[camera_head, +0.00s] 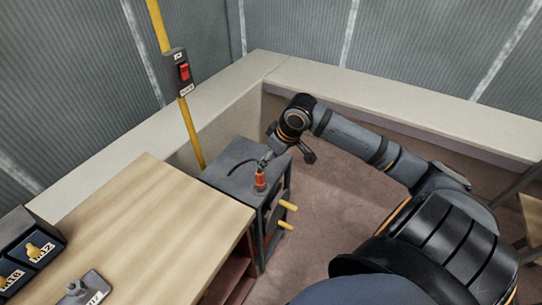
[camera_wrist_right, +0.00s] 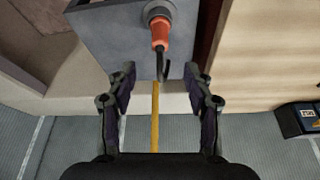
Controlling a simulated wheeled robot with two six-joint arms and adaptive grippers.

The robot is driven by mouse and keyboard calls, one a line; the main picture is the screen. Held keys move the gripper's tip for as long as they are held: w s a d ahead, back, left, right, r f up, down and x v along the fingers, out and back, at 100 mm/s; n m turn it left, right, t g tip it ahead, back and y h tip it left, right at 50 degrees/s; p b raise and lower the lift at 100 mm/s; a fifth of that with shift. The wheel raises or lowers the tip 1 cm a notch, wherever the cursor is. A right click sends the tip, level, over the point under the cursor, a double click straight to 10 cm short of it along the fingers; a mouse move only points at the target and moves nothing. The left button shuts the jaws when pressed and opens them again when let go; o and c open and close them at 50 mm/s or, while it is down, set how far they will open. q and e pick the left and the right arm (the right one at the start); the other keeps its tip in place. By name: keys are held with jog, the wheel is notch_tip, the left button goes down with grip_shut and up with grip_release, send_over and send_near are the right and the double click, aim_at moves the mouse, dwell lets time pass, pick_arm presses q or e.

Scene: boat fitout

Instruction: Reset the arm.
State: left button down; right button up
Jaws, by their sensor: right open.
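My right arm reaches in from the right in the head view. Its gripper (camera_head: 287,153) is above the grey cart's edge, close to an orange-handled connector (camera_head: 260,180) with a dark cable that stands on the cart top. In the right wrist view the gripper (camera_wrist_right: 160,82) has its two fingers spread apart with nothing held between them. The orange connector (camera_wrist_right: 160,32) is just beyond the fingertips there, and its dark bent end points toward the gap. My left gripper is not in the head view.
The grey cart (camera_head: 233,160) has yellow handles facing the open floor (camera_head: 330,200). A wooden bench (camera_head: 150,220) stands left of it, with dark labelled boxes (camera_head: 28,245) and a grey fitting (camera_head: 82,291). A yellow pole (camera_head: 193,135) carries a red-switch box (camera_head: 179,73).

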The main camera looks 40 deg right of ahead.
dwell(0.5)
jog(key=s+a+f+m+h, duration=0.2)
jog(key=s+a+f, duration=0.7)
jog(key=s+f, duration=0.45)
jog(key=s+d+f+g, duration=0.1)
jog(key=s+f, duration=0.2)
jog(key=f, duration=1.1)
jog(key=s+d+f+g, duration=0.1)
jog(key=s+d+f, duration=0.15)
jog(key=f, duration=1.15)
jog(key=s+f+g, duration=0.1)
jog(key=s+f, duration=1.2)
jog(key=s, duration=0.4)
jog(key=shift+s+d+m, duration=0.15)
jog(key=shift+s+m, duration=0.2)
jog(key=shift+m, duration=0.05)
